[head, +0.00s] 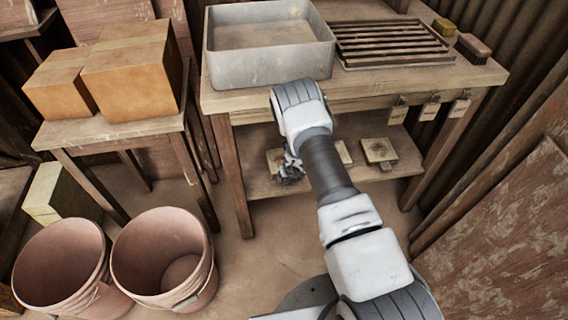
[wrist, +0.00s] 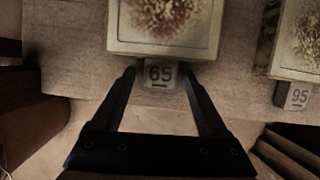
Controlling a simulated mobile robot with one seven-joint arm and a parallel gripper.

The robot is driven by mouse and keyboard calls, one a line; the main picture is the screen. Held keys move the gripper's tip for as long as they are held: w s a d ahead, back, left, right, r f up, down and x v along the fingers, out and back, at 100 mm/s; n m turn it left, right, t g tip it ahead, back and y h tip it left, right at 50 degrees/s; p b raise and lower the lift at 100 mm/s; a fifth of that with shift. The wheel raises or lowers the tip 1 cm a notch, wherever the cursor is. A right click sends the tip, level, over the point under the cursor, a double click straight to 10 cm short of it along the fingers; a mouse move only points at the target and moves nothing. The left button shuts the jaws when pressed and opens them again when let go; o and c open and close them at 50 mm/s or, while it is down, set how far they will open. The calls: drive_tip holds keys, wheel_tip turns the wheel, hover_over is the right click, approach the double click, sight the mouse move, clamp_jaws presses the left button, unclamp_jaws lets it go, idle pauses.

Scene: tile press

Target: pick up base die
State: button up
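Square cream dies with rusty speckled tops lie on the bench's lower shelf. In the wrist view, one die (wrist: 165,25) fills the top middle, with a small tab marked 65 (wrist: 160,74) at its near edge. A second die (wrist: 300,35), with a tab marked 95 (wrist: 298,96), is at the right. My gripper (wrist: 158,74) is open, its two fingertips either side of the 65 tab in the picture; I cannot tell whether they touch it. In the head view, my gripper (head: 290,170) is by the leftmost die (head: 274,158). The rightmost die (head: 379,151) is clear; my arm partly hides a middle one (head: 344,152).
The workbench top (head: 350,87) overhangs the shelf (head: 262,187) and carries a grey metal tray (head: 270,70) and a slatted rack (head: 392,42). Tags (head: 429,108) hang at its front edge. Two buckets (head: 163,258) and a side table with boxes (head: 128,70) stand at left.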

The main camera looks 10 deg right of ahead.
clamp_jaws()
idle(1.1)
drive_tip(key=shift+r, duration=0.1)
